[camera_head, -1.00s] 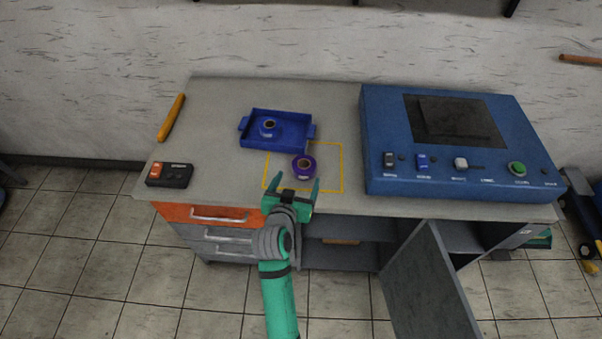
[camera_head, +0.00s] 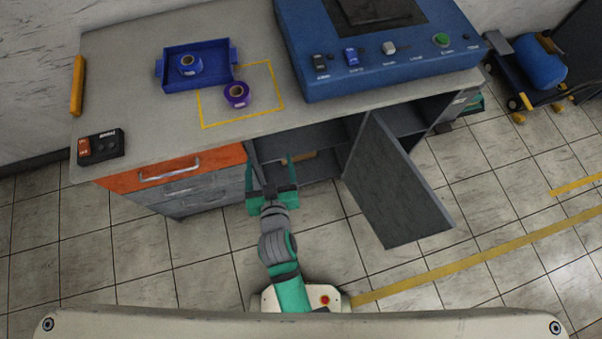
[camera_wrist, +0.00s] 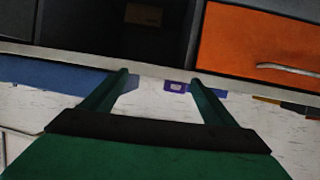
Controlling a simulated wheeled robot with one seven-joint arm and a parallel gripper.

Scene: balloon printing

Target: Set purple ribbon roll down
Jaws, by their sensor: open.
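The purple ribbon roll (camera_head: 237,94) rests on the grey worktop, inside the yellow outlined square (camera_head: 205,112), near its left side. It also shows small in the wrist view (camera_wrist: 176,86), between my fingers but well beyond them. My gripper (camera_head: 271,170) is open and empty. It is in front of the bench, below the worktop edge and clear of the roll, by the open shelf space. Nothing hides the roll in the head view.
A blue tray (camera_head: 166,86) holding a blue ribbon roll (camera_head: 189,65) stands left of the square. A blue machine (camera_head: 415,72) stands to the right. A control box (camera_head: 101,147) sits at the left corner. An open cabinet door (camera_head: 393,185) juts out right of my gripper.

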